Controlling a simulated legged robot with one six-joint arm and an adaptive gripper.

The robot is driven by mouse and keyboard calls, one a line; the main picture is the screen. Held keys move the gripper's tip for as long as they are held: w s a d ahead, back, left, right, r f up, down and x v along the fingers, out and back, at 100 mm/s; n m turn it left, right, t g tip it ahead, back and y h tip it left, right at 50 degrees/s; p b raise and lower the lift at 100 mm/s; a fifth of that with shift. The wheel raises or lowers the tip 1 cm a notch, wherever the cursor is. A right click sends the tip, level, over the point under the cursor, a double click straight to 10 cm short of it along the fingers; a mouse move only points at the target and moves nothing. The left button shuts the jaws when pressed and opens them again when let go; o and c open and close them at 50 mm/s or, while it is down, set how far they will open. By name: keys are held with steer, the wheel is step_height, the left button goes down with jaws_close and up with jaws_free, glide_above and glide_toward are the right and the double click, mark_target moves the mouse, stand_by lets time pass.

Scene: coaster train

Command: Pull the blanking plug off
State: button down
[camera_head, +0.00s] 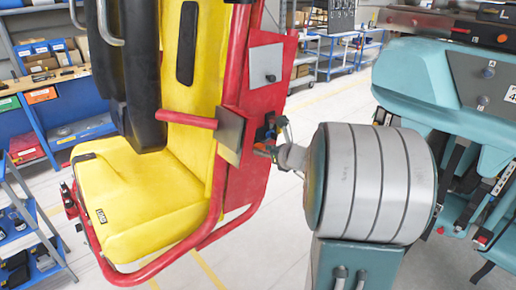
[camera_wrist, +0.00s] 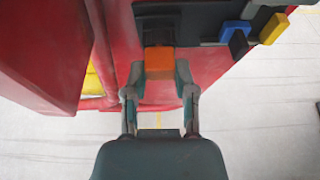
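An orange block-shaped plug (camera_wrist: 159,62) sits on a dark connector strip (camera_wrist: 195,22) on the red side panel. I take it for the blanking plug, though no label shows. My gripper (camera_wrist: 160,78) has one finger on each side of it in the wrist view. The fingers are apart, with a narrow gap seeming to show beside the plug; contact is unclear. In the head view my gripper (camera_head: 268,146) is at the side of the red panel (camera_head: 246,185), where the plug is too small to make out clearly.
Blue (camera_wrist: 234,31) and yellow (camera_wrist: 274,28) pieces stick out of the strip, right of the orange plug. A yellow seat (camera_head: 150,195) in a red tubular frame is left of my gripper. A teal car (camera_head: 415,80) stands at right. Open floor lies between.

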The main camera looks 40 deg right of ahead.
steer(key=shift+s, duration=0.1)
stand_by(0.4)
steer(key=shift+s+d, duration=0.2)
steer(key=shift+s, duration=2.15)
